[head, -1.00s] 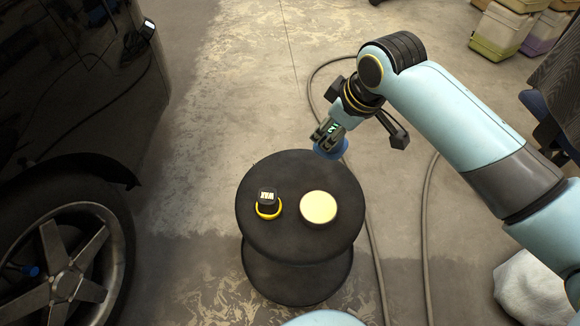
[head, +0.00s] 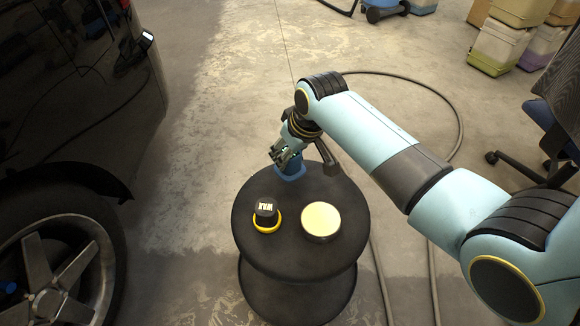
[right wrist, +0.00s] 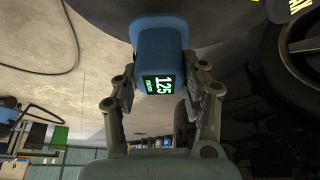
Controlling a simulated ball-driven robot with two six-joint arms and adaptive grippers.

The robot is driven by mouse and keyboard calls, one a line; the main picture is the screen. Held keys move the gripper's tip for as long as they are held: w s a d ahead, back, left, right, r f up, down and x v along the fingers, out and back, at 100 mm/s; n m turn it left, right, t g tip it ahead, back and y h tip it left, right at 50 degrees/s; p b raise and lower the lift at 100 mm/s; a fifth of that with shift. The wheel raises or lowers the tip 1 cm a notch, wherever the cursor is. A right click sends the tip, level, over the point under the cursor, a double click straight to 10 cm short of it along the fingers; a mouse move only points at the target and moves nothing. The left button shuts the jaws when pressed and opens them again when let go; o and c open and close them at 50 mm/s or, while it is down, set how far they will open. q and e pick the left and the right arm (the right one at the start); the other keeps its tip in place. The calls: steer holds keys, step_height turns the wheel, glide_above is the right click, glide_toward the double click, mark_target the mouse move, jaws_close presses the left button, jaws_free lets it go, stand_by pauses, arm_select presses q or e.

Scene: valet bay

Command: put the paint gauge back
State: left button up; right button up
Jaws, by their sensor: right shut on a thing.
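The paint gauge (head: 293,171) is a small blue block with a wider foot, at the far edge of the round black stool (head: 250,202) in the head view. My right gripper (head: 284,157) is shut on it. In the right wrist view, the gauge (right wrist: 155,48) sits between the two fingers and its dark screen shows "125" in green. Its foot end is close to the stool top; I cannot tell whether they touch. My left gripper is not in view.
On the stool stand a black item marked WAX (head: 265,213) with a yellow ring (head: 268,229) around its base, and a round cream-topped tin (head: 321,219). A dark car with its wheel (head: 62,270) is at left. A hose (head: 455,112) lies on the floor.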

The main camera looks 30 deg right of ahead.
mark_target(290, 164)
step_height(290, 164, down, 3)
steer(key=shift+s+b, duration=0.15)
steer(key=shift+b, duration=0.5)
steer(key=shift+f, duration=0.45)
steer(key=shift+c, duration=0.5)
steer(key=o, duration=1.3)
steer(key=shift+r, duration=0.55)
arm_select(q)
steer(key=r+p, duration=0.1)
steer(key=p, duration=0.1)
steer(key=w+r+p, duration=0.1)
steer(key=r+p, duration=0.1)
steer(key=p, duration=0.1)
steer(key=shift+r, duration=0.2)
arm_select(e)
steer(key=v, duration=1.1)
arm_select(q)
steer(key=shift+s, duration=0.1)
